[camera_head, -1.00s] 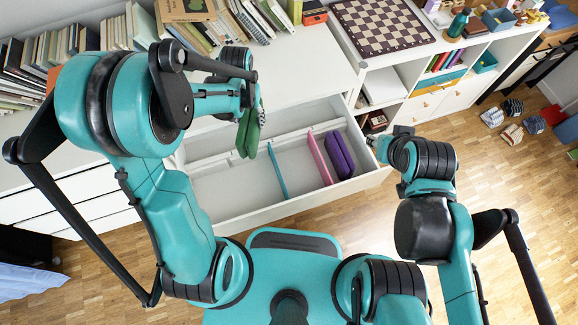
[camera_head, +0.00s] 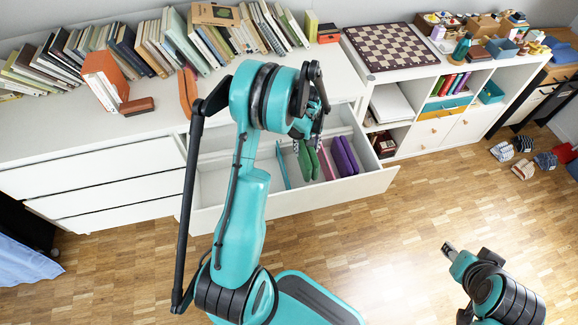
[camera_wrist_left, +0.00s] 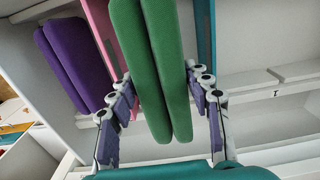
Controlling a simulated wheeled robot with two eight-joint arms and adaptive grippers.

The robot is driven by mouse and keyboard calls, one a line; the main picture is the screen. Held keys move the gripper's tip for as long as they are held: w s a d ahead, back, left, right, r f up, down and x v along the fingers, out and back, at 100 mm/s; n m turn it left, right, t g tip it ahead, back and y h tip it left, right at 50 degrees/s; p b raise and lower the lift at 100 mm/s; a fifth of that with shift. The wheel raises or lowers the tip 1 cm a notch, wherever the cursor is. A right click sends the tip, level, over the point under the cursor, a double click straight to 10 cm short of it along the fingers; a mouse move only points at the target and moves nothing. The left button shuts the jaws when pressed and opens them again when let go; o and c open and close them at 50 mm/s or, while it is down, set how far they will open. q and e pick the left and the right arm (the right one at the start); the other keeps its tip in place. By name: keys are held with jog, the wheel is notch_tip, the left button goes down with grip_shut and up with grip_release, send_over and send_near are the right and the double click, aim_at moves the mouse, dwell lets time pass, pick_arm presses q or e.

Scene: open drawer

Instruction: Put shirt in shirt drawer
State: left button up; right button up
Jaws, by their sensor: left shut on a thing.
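A folded green shirt (camera_head: 305,160) hangs from my left gripper (camera_head: 311,140) over the open white drawer (camera_head: 290,208). In the wrist view the green shirt (camera_wrist_left: 160,70) lies between the gripper's two fingers. In both views it appears between the teal divider (camera_head: 283,165) and the pink divider (camera_head: 326,160). I cannot tell whether it touches the drawer floor. A folded purple shirt (camera_head: 345,156) stands in the drawer beyond the pink divider. It also shows in the wrist view (camera_wrist_left: 75,62). My right gripper (camera_head: 450,251) is over the floor at lower right, its jaws unclear.
An open shelf unit (camera_head: 440,100) stands right of the drawer. Several shoes (camera_head: 523,169) lie on the floor at far right. The wooden floor (camera_head: 370,245) before the drawer is clear.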

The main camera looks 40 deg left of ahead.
pick_arm(q)
notch_tip(320, 180, down, 10)
jog(key=b, duration=0.4)
jog(key=shift+r, duration=0.4)
jog(key=o, duration=1.2)
jog(key=shift+o, duration=0.2)
